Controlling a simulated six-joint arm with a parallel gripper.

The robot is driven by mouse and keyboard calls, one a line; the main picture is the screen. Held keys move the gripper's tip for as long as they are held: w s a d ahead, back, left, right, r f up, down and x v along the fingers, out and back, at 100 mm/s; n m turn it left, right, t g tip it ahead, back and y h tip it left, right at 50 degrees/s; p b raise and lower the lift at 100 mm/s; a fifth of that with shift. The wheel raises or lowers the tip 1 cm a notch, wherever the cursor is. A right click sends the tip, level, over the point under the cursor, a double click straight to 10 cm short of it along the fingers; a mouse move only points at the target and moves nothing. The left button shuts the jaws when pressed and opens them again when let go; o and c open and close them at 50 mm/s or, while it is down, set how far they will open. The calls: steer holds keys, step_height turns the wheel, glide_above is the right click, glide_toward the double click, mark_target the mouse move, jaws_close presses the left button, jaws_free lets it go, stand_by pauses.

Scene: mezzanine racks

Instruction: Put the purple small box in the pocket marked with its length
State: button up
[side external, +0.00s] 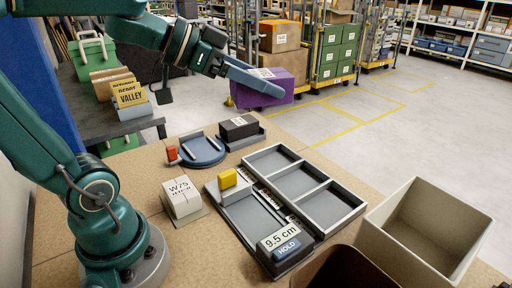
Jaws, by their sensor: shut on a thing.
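My gripper (255,80) is shut on the purple small box (264,94), held up in the air above the far side of the table. One blue-grey finger lies across the box; the other finger is hidden. A grey tray with three pockets (340,222) lies on the table, below and to the right of the box. Small white labels sit along its left edge, too small to read. Left of it is a measuring device (241,220) with a yellow block (228,178) and a display (279,237) reading 9.5 cm, above a blue HOLD button (287,249).
A beige bin (466,211) stands right of the tray, and a dark bin (346,272) at the front edge. A round blue device (203,151), a black box (239,127) and a white labelled block (181,198) stand left and behind. The pockets look empty.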

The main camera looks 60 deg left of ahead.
steer(key=shift+w+d+f+m+g+h, duration=0.45)
steer(key=shift+w+d+m+h, duration=0.1)
steer(key=shift+m+h, duration=0.65)
steer(key=shift+m, duration=0.1)
steer(key=w+a+f, duration=0.2)
steer(key=f, duration=0.1)
steer(key=shift+w+a+f, duration=0.25)
steer(key=shift+w+a, duration=0.05)
steer(key=shift+w, duration=0.1)
steer(key=a+f, duration=0.2)
steer(key=w+a+f+n+y, duration=0.1)
steer(key=a+f, duration=0.1)
steer(key=a, duration=0.1)
steer(key=a+f+n+t, duration=0.1)
steer(key=a+f, duration=0.1)
steer(key=shift+w+a+f+y, duration=0.2)
steer(key=shift+a+y, duration=0.1)
steer(key=shift+y, duration=0.1)
steer(key=shift+w+d+f, duration=0.95)
steer(key=shift+d+f, duration=0.7)
steer(key=shift+f, duration=0.2)
steer(key=shift+w+d+f, duration=0.9)
steer(key=shift+d+f, duration=0.7)
steer(key=shift+f, duration=0.2)
steer(key=shift+w+d+f, duration=0.95)
steer(key=shift+d+f, duration=0.7)
steer(key=shift+f, duration=0.2)
steer(key=shift+f, duration=0.1)
